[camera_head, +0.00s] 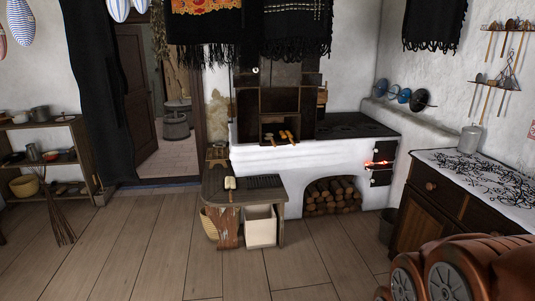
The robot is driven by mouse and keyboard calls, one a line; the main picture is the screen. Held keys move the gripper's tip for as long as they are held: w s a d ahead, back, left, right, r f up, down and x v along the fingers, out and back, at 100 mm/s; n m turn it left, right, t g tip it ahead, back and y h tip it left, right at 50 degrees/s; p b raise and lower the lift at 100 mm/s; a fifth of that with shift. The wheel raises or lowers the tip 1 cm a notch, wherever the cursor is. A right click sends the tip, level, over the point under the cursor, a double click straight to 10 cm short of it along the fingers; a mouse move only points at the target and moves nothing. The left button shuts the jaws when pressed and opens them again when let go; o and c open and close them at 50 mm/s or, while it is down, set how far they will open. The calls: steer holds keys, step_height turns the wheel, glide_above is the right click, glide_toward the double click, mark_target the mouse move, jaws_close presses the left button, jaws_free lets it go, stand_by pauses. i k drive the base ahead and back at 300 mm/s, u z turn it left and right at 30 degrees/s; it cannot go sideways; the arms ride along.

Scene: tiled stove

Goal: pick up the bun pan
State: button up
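A dark, flat, ridged piece (264,182) lies on the right part of the low wooden bench (213,187) in front of the stove. It may be the bun pan, but it is too small to tell for sure. A pale brush-like object (230,184) lies to its left, and a small stand (217,155) is at the bench's back left. Links of my own arm fill the lower right corner. My gripper is not in view, so nothing shows whether it is open or holds anything.
The white stove (310,157) stands behind the bench, with stacked firewood (330,196) in its arch. A wooden cabinet (436,213) stands at right, with a bucket (388,226) beside it. A shelf (47,163) stands at left. The plank floor (150,250) before the bench is clear.

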mark_target(286, 135)
steer(key=i, duration=1.75)
steer(key=u, duration=0.25)
steer(key=i, duration=1.95)
steer(key=u, duration=0.15)
